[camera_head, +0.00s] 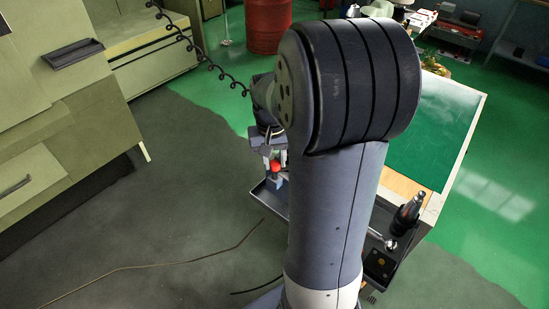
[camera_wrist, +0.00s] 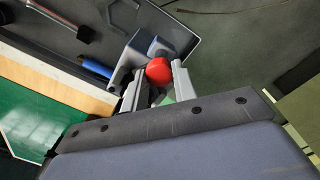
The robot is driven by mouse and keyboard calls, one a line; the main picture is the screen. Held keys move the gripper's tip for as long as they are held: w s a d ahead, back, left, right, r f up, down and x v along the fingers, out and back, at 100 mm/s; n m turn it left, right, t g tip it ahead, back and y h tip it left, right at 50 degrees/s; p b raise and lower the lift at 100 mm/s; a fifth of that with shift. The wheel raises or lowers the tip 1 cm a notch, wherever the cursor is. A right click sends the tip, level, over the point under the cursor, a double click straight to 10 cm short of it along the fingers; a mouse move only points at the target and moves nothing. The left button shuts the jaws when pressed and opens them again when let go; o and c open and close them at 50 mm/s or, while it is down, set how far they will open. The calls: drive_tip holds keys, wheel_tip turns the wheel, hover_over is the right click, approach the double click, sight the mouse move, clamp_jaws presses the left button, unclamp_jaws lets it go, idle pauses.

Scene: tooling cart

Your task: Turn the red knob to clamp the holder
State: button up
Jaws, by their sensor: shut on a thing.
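The red knob (camera_wrist: 159,71) is a round ball in the middle of the wrist view. My gripper (camera_wrist: 159,82) is shut on it, with one finger on each side. In the head view the red knob (camera_head: 275,166) shows below my wrist, left of my arm. The grey holder (camera_wrist: 134,57) is just beyond the knob, at the tray's edge. A blue cylindrical part (camera_wrist: 95,67) lies beside it. My fingers and arm hide part of the holder, and I cannot tell how tightly it is clamped.
A dark tray (camera_head: 262,194) runs along the side of the cart. A green mat (camera_head: 440,120) covers the cart's top. A black power tool (camera_head: 407,213) stands at the tray's right end. A coiled cable (camera_head: 205,62) hangs at upper left. The floor at left is mostly clear.

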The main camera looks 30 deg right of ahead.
drive_tip(key=n, duration=0.5)
drive_tip(key=shift+n, duration=0.3)
idle(0.4)
drive_tip(key=o, duration=1)
